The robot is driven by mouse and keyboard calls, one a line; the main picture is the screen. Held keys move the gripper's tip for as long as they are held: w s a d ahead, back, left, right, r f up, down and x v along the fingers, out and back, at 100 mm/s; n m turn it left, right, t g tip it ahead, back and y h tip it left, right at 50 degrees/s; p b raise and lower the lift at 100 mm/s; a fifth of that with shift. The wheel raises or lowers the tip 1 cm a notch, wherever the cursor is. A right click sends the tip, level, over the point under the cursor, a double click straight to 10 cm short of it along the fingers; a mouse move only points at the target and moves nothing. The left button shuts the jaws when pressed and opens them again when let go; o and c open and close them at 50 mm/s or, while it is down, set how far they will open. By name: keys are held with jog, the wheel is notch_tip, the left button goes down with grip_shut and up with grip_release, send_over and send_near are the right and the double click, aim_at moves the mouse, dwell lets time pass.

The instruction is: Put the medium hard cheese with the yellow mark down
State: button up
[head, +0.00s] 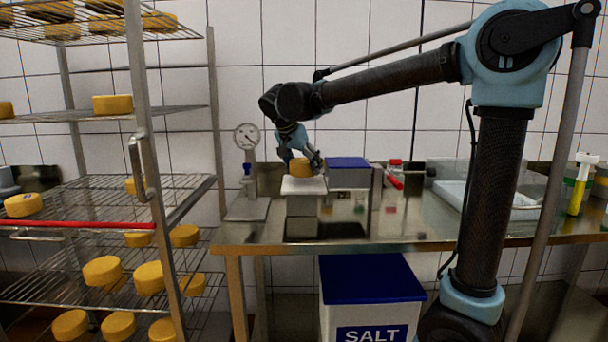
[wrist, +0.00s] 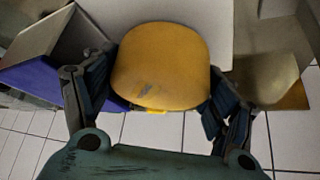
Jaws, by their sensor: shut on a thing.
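My gripper (head: 302,160) is shut on a yellow-orange round cheese (head: 300,169). In the wrist view the cheese (wrist: 160,68) sits between the two fingers of my gripper (wrist: 157,92). A small bright yellow mark (wrist: 155,111) shows at its lower edge, and a faint greyish print is on its face. The cheese is at a small white platform (head: 304,187) on the steel table. The pale platform (wrist: 215,25) also shows behind the cheese in the wrist view. I cannot tell whether the cheese touches it.
A blue-lidded box (head: 348,172) stands just right of the platform. A dial gauge (head: 247,137) on a stand is to its left. A wire rack (head: 140,130) with several cheeses fills the left. The steel table (head: 400,230) has bare room in front; a SALT bin (head: 371,300) stands below.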

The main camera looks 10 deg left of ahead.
jog(key=shift+f, duration=1.25)
jog(key=o, duration=1)
jog(key=shift+f, duration=0.1)
jog(key=v, duration=1.2)
jog(key=shift+s+d, duration=0.1)
jog(key=shift+d, duration=0.05)
